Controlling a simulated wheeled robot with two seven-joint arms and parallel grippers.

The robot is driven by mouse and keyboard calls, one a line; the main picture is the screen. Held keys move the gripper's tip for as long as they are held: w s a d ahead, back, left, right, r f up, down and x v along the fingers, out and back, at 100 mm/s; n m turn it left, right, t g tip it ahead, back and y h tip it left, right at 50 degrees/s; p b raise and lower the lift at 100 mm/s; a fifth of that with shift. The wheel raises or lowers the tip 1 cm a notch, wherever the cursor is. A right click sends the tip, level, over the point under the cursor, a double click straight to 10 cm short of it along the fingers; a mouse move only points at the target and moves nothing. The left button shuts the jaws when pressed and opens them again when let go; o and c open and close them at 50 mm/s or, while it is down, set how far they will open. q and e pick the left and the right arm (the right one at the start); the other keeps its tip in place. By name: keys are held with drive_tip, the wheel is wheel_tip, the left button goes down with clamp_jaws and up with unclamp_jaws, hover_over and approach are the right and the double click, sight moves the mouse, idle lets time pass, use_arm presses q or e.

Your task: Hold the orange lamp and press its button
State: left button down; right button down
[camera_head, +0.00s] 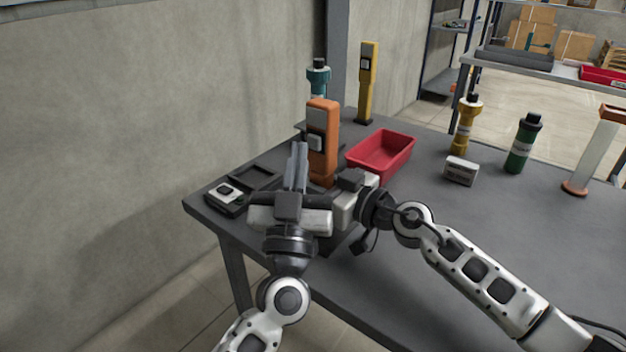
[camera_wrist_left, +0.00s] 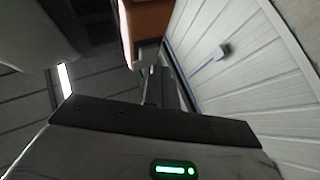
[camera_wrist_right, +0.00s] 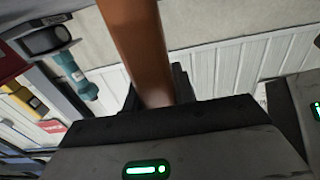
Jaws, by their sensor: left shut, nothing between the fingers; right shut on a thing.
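The orange lamp (camera_head: 322,112) stands upright near the left end of the dark table, with a pale grey panel and button (camera_head: 316,143) on its front. My right gripper (camera_wrist_right: 158,100) is shut on the lamp, whose orange body (camera_wrist_right: 135,40) rises between its fingers in the right wrist view. My left gripper (camera_head: 298,160) is shut and empty, its fingers pointing up just left of the lamp's button. In the left wrist view the lamp (camera_wrist_left: 150,25) shows at the top, close to the left fingertips (camera_wrist_left: 152,72). I cannot tell whether they touch the button.
A red bin (camera_head: 382,155) stands right of the lamp. A white box (camera_head: 461,171), yellow bottle (camera_head: 466,125) and green bottle (camera_head: 523,143) stand right.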

use_arm(q)
drive_tip(key=s+a, duration=0.3)
drive_tip(key=s, duration=0.2)
drive_tip(key=shift+a, duration=0.25)
idle(0.3)
use_arm(e)
drive_tip(key=c, duration=1.1)
unclamp_jaws()
drive_tip(key=shift+o, duration=0.2)
use_arm(q)
drive_tip(key=shift+f+b, duration=0.9)
use_arm(e)
drive_tip(key=v, duration=2)
